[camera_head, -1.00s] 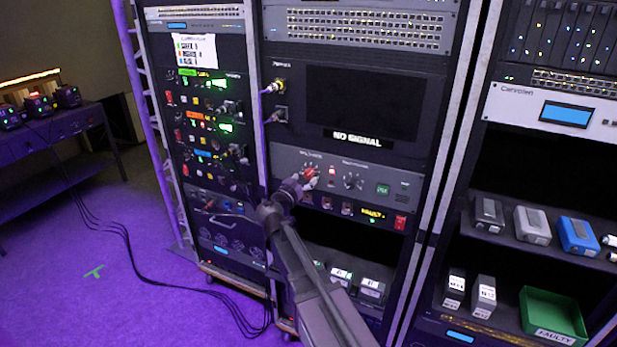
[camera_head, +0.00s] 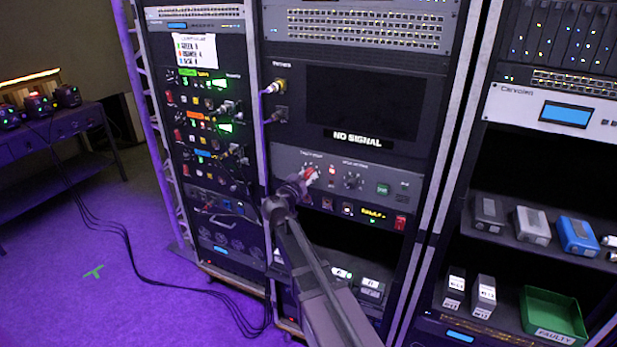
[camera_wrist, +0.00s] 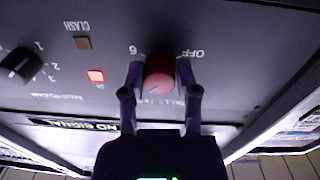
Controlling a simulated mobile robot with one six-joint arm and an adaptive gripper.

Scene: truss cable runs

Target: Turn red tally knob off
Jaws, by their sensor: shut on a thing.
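The red tally knob (camera_wrist: 160,75) is between the two fingers of my gripper (camera_wrist: 161,78) in the wrist view, one finger on each side. My gripper is shut on it. A pale pointer line shows on the knob's lower left part, in this view. The panel has a "6" mark to the knob's upper left and an "OFF" mark to its upper right. In the head view the red knob (camera_head: 311,175) shows on the grey panel below the dark screen, with my gripper (camera_head: 304,180) at it from the lower left.
A black selector knob (camera_wrist: 20,66) with numbers, a dim "CLASH" button (camera_wrist: 83,43) and a lit red button (camera_wrist: 96,76) share the panel. A "NO SIGNAL" label (camera_head: 357,138) is above it. A green tray (camera_head: 553,312) stands at lower right.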

